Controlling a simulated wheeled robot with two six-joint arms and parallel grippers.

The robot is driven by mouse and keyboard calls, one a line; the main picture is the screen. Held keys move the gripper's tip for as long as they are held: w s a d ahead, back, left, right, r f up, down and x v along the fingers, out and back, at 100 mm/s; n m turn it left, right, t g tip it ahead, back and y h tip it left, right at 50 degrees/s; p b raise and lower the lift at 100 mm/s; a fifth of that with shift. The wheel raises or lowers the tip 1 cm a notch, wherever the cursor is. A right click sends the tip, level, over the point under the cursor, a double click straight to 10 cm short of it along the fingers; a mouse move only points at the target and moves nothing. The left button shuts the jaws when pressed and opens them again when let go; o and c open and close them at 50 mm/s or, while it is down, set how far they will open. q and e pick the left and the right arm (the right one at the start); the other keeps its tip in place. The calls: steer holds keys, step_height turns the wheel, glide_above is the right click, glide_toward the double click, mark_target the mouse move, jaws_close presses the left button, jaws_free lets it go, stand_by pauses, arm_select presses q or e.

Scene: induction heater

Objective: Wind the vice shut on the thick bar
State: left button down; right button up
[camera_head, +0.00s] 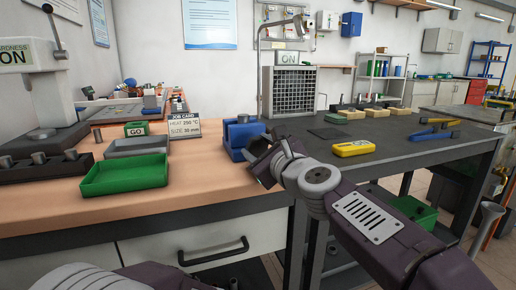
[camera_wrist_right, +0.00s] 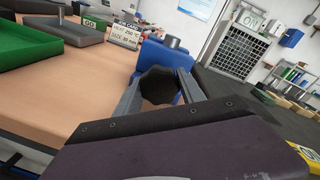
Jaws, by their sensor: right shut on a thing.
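The blue vice (camera_head: 234,138) stands near the right end of the wooden bench top; it also shows in the wrist view (camera_wrist_right: 151,55). A short grey metal bar (camera_head: 243,118) stands upright at the vice's top and sticks out a little (camera_wrist_right: 172,42). Whether the jaws touch it, I cannot tell. My right gripper (camera_head: 259,168) is at the near side of the vice. Its fingers (camera_wrist_right: 158,92) are shut on a dark many-sided knob (camera_wrist_right: 158,84), which faces me in front of the blue body. My left gripper is out of view.
A green tray (camera_head: 125,176) and a grey tray (camera_head: 137,146) lie left of the vice. A job card (camera_head: 185,128) stands behind them. A dark rack (camera_head: 45,168) with metal pieces is at far left. A yellow device (camera_head: 353,148) lies on the dark table at right.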

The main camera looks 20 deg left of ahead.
steer(key=shift+f, duration=0.2)
steer(key=o, duration=1.3)
steer(key=shift+o, duration=0.2)
steer(key=shift+r, duration=0.1)
steer(key=shift+s+d, duration=0.2)
steer(key=shift+s, duration=0.05)
steer(key=b+v, duration=0.1)
steer(key=v, duration=0.7)
steer(key=shift+s, duration=0.15)
steer(key=shift+d, duration=0.15)
